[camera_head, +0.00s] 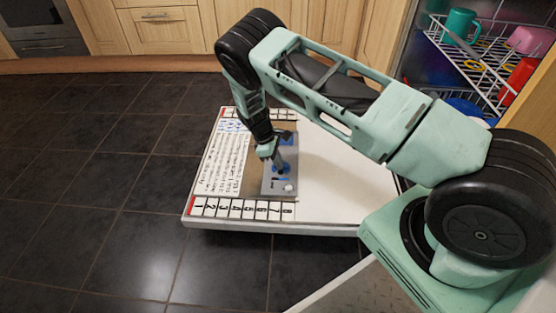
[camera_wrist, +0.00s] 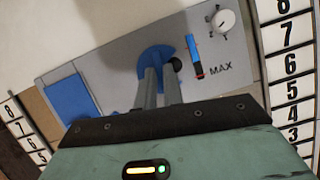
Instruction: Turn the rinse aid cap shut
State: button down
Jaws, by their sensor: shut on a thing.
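The rinse aid cap (camera_wrist: 152,52) is a blue round piece on a grey dispenser plate (camera_wrist: 118,62). In the head view the cap (camera_head: 285,169) is partly hidden by my gripper (camera_head: 279,162). In the wrist view my gripper (camera_wrist: 160,82) reaches down to the cap with both fingers close together, shut on it. The part of the cap between the fingertips is hidden. A small dark round spot (camera_wrist: 174,64) shows at the cap's right side.
The plate lies on the open dishwasher door (camera_head: 340,188), which has number strips and a text panel. A blue square lid (camera_wrist: 72,100), a blue-red strip (camera_wrist: 194,56) and a white dial (camera_wrist: 224,21) flank the cap. A loaded rack (camera_head: 480,62) stands at right.

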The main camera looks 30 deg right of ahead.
jog(key=m, duration=0.2)
jog(key=m+g+y+p, duration=0.1)
jog(key=m, duration=0.1)
jog(key=shift+w+d+r, duration=0.1)
jog(key=shift+w+d, duration=0.1)
jog(key=m+y, duration=0.1)
jog(key=m, duration=0.1)
jog(key=m+y+p, duration=0.1)
jog(key=m, duration=0.2)
jog(key=shift+d, duration=0.2)
jog(key=m, duration=0.2)
jog(key=m+y+p, duration=0.1)
jog(key=m, duration=0.1)
jog(key=shift+d+y, duration=0.2)
jog(key=shift+y, duration=0.1)
jog(key=shift+d+m+y+p, duration=0.1)
jog(key=shift+m+y+p, duration=0.4)
jog(key=shift+m, duration=1.1)
jog(key=c, duration=1.5)
grip_release()
jog(key=shift+s, duration=0.1)
jog(key=p+v, duration=0.6)
jog(key=v, duration=1.1)
jog(key=shift+s+d+r, duration=0.15)
